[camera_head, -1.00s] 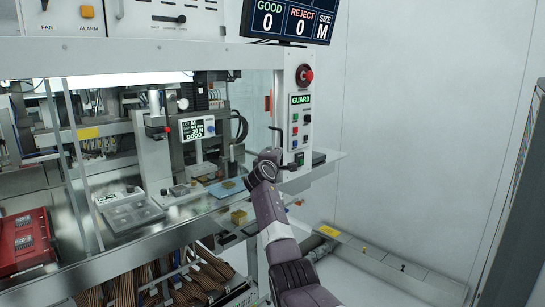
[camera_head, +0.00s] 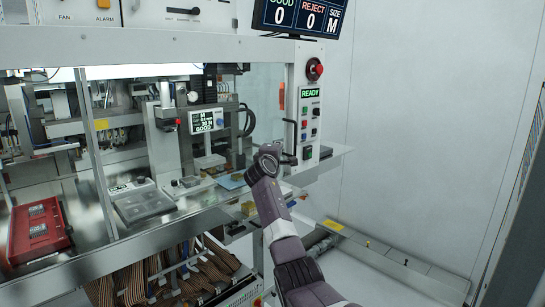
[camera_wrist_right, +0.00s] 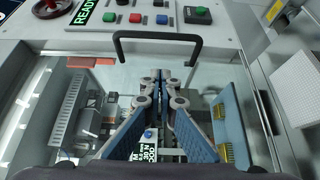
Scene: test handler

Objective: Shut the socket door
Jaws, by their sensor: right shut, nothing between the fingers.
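The door (camera_head: 262,88) is a clear pane at the right of the machine's front, beside the white control panel. It carries a black bar handle (camera_wrist_right: 157,36), which also shows in the head view as a thin dark bar. The pane seems to lie close to the panel, but I cannot tell if it is fully closed. My right gripper (camera_wrist_right: 160,78) is shut and empty in front of the pane. In the wrist view its fingertips are just below the handle bar, apart from it in the picture. In the head view my right gripper (camera_head: 286,159) is small and partly hidden by its wrist. My left gripper is out of view.
The control panel has a green READY display (camera_head: 310,93), a red knob (camera_head: 315,69) and several buttons. A ledge (camera_head: 325,162) juts out below it. A red tray (camera_head: 38,228) sits at the left. The floor on the right has free room.

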